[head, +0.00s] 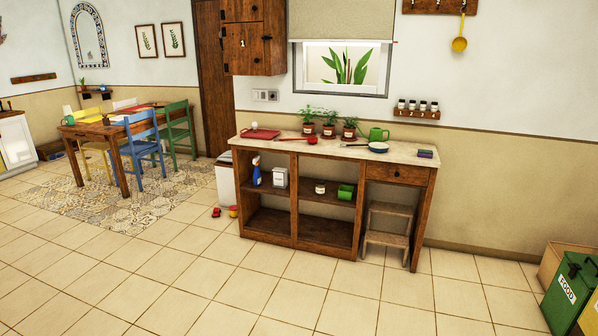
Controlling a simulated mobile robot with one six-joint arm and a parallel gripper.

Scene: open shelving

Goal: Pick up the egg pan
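A small shallow pan (378,148) with a pale inside and blue rim lies on the countertop, right of the middle. Its thin dark handle points left. A small red utensil (312,140) with a long handle pointing left lies further left on the same counter; it may be a ladle or a tiny pan. I cannot tell for certain which one is the egg pan; the pale and blue one looks most like a pan. My gripper is not in view.
The counter (341,153) has open shelves below. Potted plants (329,122), a green watering can (375,135), a red board (260,134) and sponges (425,154) stand on it. A step stool (387,229) is underneath. The tiled floor in front is clear.

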